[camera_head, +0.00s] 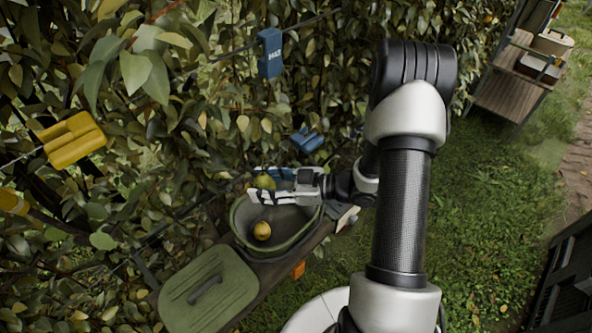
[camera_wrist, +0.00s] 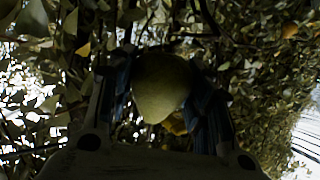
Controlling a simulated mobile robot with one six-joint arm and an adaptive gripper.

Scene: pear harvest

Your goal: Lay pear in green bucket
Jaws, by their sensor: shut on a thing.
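My gripper (camera_head: 268,187) is shut on a green pear (camera_head: 264,182), over the upper part of the green bucket (camera_head: 240,222) in the head view. In the wrist view the held pear (camera_wrist: 160,86) sits between the two fingers. The bucket is open and a yellow pear (camera_head: 262,230) lies inside it. The gripper hides part of the bucket's far rim. How high the held pear is above the bucket is hard to tell.
A green lid (camera_head: 208,290) with a dark handle lies beside the bucket. Dense foliage hangs behind and left, with blue (camera_head: 270,52) and yellow (camera_head: 72,140) tags. A wooden cart (camera_head: 515,75) stands at the upper right. Grass lies to the right.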

